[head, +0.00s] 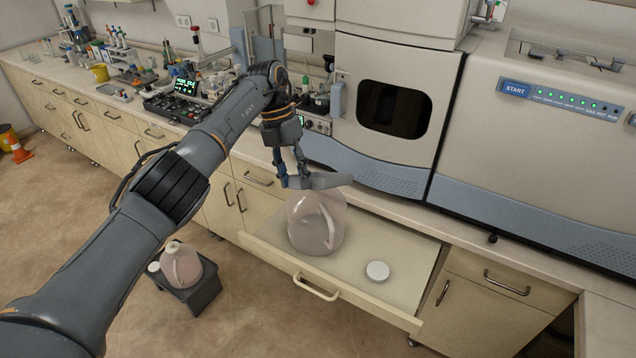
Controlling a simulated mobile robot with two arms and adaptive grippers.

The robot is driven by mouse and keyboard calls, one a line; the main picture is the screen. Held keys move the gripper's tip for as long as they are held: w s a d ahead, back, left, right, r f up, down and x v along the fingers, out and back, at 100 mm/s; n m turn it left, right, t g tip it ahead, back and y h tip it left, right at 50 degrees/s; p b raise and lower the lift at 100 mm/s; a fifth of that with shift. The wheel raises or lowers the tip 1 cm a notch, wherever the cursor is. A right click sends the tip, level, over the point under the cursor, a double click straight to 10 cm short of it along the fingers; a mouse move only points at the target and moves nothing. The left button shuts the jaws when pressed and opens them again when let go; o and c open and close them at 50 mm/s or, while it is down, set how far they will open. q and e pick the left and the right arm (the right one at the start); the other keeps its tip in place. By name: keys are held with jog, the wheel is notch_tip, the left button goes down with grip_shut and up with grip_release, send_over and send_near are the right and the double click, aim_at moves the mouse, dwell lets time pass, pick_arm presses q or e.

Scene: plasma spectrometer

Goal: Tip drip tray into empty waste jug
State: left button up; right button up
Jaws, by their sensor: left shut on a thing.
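My left gripper (293,181) comes in from the left and is shut on the drip tray (328,181), a small grey shallow piece reaching right from the fingers. The tray is over the top of a translucent waste jug (309,226), whose mouth is hidden behind the tray and gripper. I cannot tell whether they touch, or whether the tray holds liquid. The jug stands upright in an open drawer (350,262). A white round cap (377,270) lies in the drawer to its right. My right gripper is not in view.
A second jug (182,266), with pinkish contents, stands in a grey tub (196,293) on the floor. The spectrometer (385,105) is on the bench behind the drawer. The drawer handle (316,288) juts forward. The drawer floor around the cap is clear.

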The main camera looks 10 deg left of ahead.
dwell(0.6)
pick_arm(q)
jog(key=shift+a+f+t+b, duration=0.1)
jog(key=shift+f+t+b, duration=0.2)
jog(key=shift+f, duration=0.05)
jog(key=shift+s+f+t+b, duration=0.2)
jog(key=shift+f+t+b, duration=0.1)
jog(key=shift+f+t, duration=0.15)
jog(key=s+f+t+y+b, duration=0.1)
jog(key=s+f+t+b, duration=0.35)
jog(key=f+b, duration=0.6)
notch_tip(320, 180, up, 8)
jog(key=p, duration=0.2)
jog(key=shift+w+d+m+t, duration=0.3)
jog(key=shift+d+m, duration=0.1)
jog(key=shift+d, duration=0.05)
jog(key=shift+r, duration=0.1)
